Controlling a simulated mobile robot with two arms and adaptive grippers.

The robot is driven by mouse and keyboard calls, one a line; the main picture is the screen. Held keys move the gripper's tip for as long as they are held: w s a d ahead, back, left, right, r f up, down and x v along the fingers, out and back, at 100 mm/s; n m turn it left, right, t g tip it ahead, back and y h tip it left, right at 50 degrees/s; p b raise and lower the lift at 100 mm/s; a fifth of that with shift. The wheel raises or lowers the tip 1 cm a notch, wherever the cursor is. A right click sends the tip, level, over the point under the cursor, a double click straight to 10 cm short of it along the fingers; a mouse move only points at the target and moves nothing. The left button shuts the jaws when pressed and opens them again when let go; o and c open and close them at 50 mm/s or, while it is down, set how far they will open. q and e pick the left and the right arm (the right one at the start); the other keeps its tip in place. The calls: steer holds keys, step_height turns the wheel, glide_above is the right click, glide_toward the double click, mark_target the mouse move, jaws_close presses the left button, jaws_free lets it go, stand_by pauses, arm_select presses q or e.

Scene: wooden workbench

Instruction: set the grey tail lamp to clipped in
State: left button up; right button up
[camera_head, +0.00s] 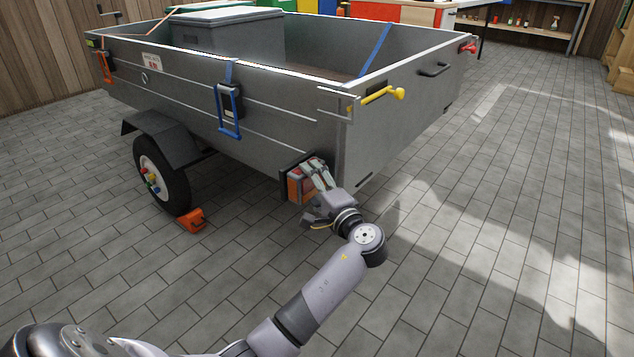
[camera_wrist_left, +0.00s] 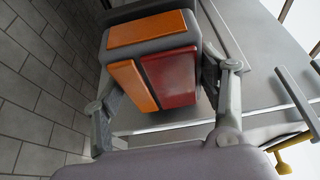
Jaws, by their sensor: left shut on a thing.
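The grey tail lamp (camera_head: 299,184), with orange and red lenses, is at the lower corner of the grey trailer (camera_head: 262,125). In the left wrist view the lamp (camera_wrist_left: 168,75) sits between my gripper's fingers, its lenses facing the camera. My left gripper (camera_head: 318,180) is shut on the lamp, one finger at each side of it. The back of the lamp and its seat are hidden, so I cannot tell whether it is fully clipped in. My right gripper is in neither view.
A yellow-handled latch (camera_head: 385,95) sticks out above the gripper on the trailer's corner. A blue strap buckle (camera_head: 228,110) hangs on the side. An orange wheel chock (camera_head: 191,220) lies by the wheel (camera_head: 160,175). The tiled floor at right is clear.

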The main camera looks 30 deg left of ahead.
arm_select(q)
steer(key=shift+a, duration=0.15)
steer(key=o, duration=1.3)
steer(key=shift+o, duration=1.2)
steer(key=shift+a, duration=0.1)
steer(key=shift+o, duration=0.8)
steer(key=v, duration=1.2)
